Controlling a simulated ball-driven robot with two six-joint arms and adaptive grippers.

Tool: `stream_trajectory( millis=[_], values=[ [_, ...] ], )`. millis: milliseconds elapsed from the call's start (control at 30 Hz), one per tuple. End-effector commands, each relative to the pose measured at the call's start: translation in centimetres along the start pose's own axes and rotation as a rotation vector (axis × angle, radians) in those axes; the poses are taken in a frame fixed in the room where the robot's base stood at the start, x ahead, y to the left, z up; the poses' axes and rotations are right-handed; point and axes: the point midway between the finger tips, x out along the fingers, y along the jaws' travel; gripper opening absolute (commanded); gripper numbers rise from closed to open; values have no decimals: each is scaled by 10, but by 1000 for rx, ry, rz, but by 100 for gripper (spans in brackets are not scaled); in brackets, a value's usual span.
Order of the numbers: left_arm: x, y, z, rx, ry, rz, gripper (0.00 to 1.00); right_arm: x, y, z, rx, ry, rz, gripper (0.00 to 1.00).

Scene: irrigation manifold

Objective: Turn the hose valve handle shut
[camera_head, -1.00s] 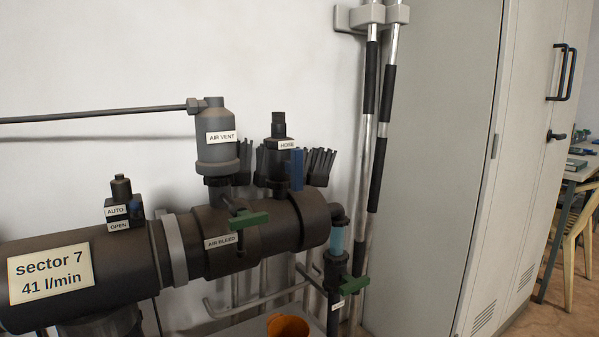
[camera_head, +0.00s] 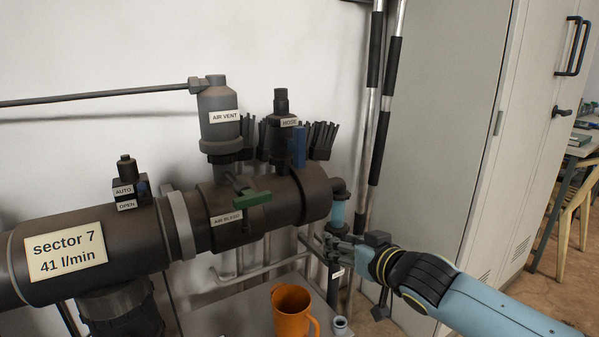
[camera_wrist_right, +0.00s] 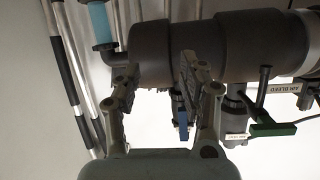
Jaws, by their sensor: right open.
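The hose valve (camera_head: 281,133) stands on top of the thick dark pipe near its right end, under a HOSE label. Its blue handle (camera_head: 299,147) points upright, and it also shows low in the right wrist view (camera_wrist_right: 183,123), beyond the fingers. My right gripper (camera_head: 337,241) reaches in from the lower right, by the light-blue tube below the pipe end, lower than the blue handle and apart from it. In the right wrist view its two fingers (camera_wrist_right: 157,80) are spread with nothing held. My left gripper is out of view.
The AIR BLEED valve has a green handle (camera_head: 251,199) in front of the pipe. The air vent (camera_head: 219,115) stands left of the hose valve. An orange jug (camera_head: 291,312) is below. Poles (camera_head: 385,120) and a grey cabinet (camera_head: 450,130) stand to the right.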

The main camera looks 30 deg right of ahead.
Motion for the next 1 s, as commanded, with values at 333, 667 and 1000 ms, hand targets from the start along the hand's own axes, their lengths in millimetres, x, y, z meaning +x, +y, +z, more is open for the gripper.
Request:
stream_trajectory(
  millis=[333, 667, 1000],
  values=[
    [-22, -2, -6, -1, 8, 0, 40, -23, -37, -188, -103, 293, -105, 42],
    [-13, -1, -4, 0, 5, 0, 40, 27, -43, -201, -96, 295, -103, 42],
    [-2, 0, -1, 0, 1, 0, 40, 75, -49, -214, -101, 293, -103, 42]
  ],
)
